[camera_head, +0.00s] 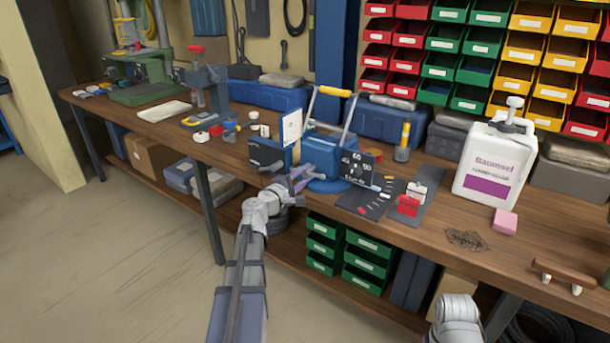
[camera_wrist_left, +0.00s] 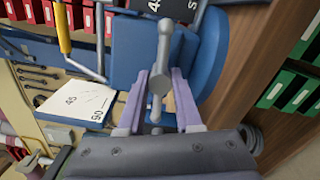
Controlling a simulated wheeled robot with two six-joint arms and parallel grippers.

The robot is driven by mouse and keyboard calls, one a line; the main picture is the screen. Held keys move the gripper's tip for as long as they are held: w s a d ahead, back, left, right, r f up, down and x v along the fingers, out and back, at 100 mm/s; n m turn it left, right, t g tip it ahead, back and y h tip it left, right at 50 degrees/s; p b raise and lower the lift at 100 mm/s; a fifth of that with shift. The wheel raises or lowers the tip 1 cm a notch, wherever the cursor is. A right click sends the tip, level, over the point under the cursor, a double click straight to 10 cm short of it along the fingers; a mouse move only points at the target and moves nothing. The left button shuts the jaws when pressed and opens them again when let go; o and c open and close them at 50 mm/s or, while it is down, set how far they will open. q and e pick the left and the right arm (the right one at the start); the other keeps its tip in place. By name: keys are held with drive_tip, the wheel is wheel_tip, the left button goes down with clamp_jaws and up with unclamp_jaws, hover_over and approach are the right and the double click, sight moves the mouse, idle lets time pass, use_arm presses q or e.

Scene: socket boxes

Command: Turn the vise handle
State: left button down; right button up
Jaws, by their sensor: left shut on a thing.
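The blue vise (camera_head: 322,152) stands on a round blue base near the front edge of the workbench. It also shows in the left wrist view (camera_wrist_left: 132,45). Its grey handle bar with a rounded end (camera_wrist_left: 164,40) runs up and down between my fingers in the wrist view. My left gripper (camera_head: 299,175) is at the vise's front. Its purple fingers, also in the wrist view (camera_wrist_left: 159,82), are shut on the handle, one on each side of the bar's round hub. In the head view the handle is mostly hidden by the gripper.
A white angle card (camera_head: 291,127) and a dark numbered panel (camera_head: 357,166) flank the vise. A red block (camera_head: 408,206), a white jug (camera_head: 492,165) and a pink block (camera_head: 505,221) stand to the right. Green bins (camera_head: 368,262) sit below the workbench (camera_head: 450,213).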

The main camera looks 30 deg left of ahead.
use_arm(q)
drive_tip(key=c, duration=0.6)
unclamp_jaws()
drive_tip(key=s, duration=0.7)
drive_tip(key=shift+s+a, duration=0.25)
drive_tip(key=shift+s, duration=0.15)
drive_tip(key=shift+d, duration=0.1)
